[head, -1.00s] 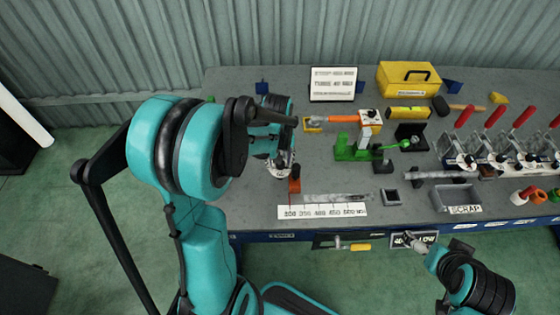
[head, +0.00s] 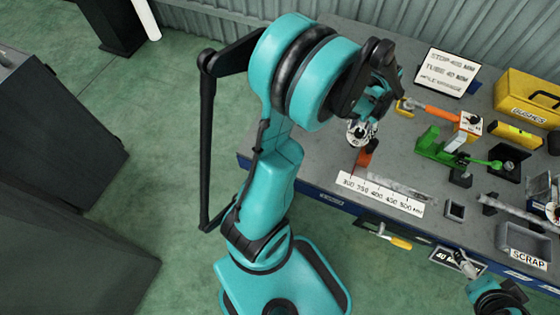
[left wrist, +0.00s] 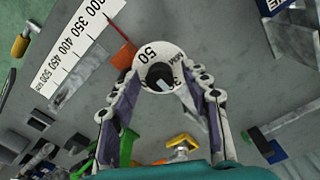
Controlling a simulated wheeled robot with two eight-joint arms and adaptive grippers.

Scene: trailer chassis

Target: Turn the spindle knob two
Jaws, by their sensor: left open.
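A round white dial (left wrist: 146,54) marked 50 sits below my left gripper in the left wrist view. A black knob (left wrist: 160,74) with a pale mark stands at the dial's middle. I take it for the spindle knob; no label shows whether it is number two. My left gripper (left wrist: 162,84) is open, with a finger on each side of the knob; I cannot tell whether they touch it. In the head view my left gripper (head: 362,131) hangs over the bench's left part and hides the knob. My right gripper (head: 463,263) is at the bench's front edge, too small to read.
A scale strip (head: 381,193) and a red-orange block (head: 364,159) lie just in front of my left gripper. A green clamp (head: 435,147), a yellow bushes box (head: 527,99) and a scrap bin (head: 524,242) stand to the right. A sign (head: 448,72) stands behind.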

